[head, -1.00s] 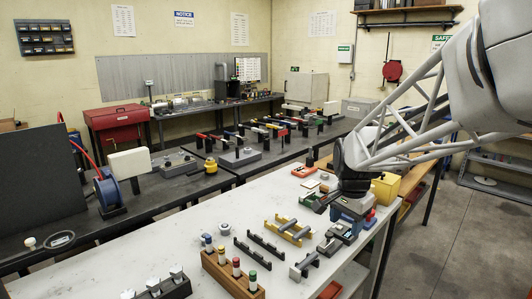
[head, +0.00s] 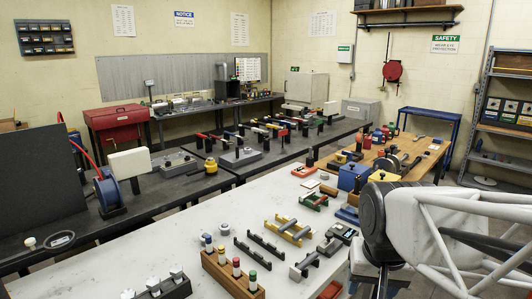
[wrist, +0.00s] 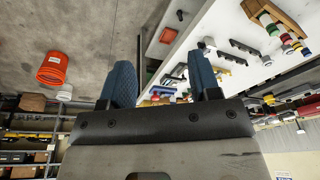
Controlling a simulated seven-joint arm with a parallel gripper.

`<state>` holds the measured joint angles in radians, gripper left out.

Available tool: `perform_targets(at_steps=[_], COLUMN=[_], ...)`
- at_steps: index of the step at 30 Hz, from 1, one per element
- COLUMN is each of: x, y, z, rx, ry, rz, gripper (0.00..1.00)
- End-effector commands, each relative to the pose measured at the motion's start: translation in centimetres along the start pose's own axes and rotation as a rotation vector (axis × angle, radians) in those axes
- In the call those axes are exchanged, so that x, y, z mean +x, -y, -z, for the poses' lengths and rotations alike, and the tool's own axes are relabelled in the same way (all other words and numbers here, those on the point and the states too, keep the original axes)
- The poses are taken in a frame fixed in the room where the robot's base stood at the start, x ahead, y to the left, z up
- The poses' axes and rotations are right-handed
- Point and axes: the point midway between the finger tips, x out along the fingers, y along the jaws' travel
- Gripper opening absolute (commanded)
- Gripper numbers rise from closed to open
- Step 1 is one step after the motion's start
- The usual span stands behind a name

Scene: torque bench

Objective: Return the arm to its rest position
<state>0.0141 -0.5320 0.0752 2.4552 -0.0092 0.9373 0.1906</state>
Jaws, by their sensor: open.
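My arm (head: 440,225) shows at the lower right of the head view, to the right of the white table (head: 180,232). The fingertips are hidden in the head view. In the wrist view my gripper (wrist: 163,85) has its two blue fingers spread apart with nothing between them. Beyond the fingers are the white table's edge and the grey floor. The gripper touches nothing that I can see.
Yellow brackets (head: 289,230), dark rails (head: 266,243) and a wooden block with coloured-capped pieces (head: 232,275) lie on the white table. A wooden bench (head: 415,150) stands behind my arm. An orange bucket (wrist: 53,69) stands on the floor in the wrist view.

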Motion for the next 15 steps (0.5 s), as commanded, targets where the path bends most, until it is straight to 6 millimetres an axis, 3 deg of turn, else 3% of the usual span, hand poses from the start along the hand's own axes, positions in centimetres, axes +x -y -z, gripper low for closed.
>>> perform_targets(at_steps=[6,15], x=[0.0,0.2], y=[-0.6,-0.8], z=[-3.7,-5.3], rx=[-0.121,-0.181], ry=[-0.019,-0.026], rz=[0.003,0.003], gripper=[0.57,0.57])
